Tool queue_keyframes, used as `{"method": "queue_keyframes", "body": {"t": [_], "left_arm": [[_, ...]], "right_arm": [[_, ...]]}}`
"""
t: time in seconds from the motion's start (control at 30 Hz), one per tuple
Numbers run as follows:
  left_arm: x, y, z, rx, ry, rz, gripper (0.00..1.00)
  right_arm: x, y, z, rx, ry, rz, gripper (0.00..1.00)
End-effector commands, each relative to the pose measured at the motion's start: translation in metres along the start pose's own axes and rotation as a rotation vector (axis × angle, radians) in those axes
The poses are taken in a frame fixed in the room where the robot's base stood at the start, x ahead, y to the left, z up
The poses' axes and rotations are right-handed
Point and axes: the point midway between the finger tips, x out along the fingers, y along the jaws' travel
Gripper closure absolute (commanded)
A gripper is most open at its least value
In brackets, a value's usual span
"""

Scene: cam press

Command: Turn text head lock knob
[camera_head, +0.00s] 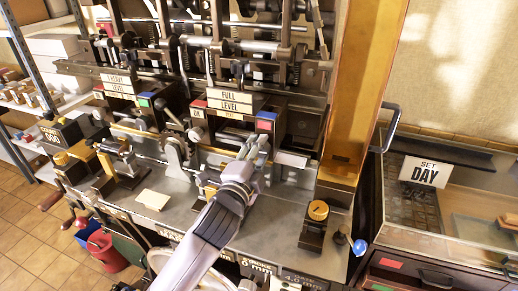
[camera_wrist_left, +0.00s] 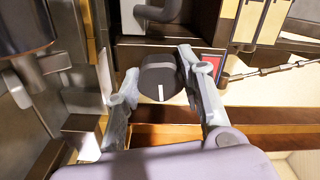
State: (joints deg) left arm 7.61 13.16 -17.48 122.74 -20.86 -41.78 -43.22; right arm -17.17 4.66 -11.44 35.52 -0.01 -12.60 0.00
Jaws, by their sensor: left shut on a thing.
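A dark round knob (camera_wrist_left: 158,82) with a white pointer line shows in the left wrist view, between the two fingers of my left gripper (camera_wrist_left: 160,85). The fingers are shut on it, one at each side, and its white line points toward the palm. In the head view my left gripper (camera_head: 258,148) reaches up to the front of the press, below the FULL LEVEL sign (camera_head: 229,100). The knob cannot be made out there, as the gripper covers that spot. My right gripper is in neither view.
An amber clear panel (camera_head: 362,85) stands right of my gripper. A yellow-topped knob on a dark block (camera_head: 315,226) sits on the press ledge. A beige block (camera_head: 152,199) lies on the ledge at left. A glass-topped cabinet with a SET DAY sign (camera_head: 424,172) stands at right.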

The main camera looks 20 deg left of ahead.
Motion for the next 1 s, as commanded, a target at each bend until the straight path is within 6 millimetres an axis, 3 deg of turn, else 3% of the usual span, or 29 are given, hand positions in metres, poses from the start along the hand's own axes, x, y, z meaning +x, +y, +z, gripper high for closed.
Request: {"method": "queue_keyframes", "body": {"t": [0.5,1.0], "left_arm": [[0.0,0.002,0.0,-0.439,-0.003,0.004,0.92],[0.0,0.003,0.0,-0.605,-0.003,0.005,0.92]], "right_arm": [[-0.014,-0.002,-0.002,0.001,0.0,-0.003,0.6],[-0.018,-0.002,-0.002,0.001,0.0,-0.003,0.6]]}}
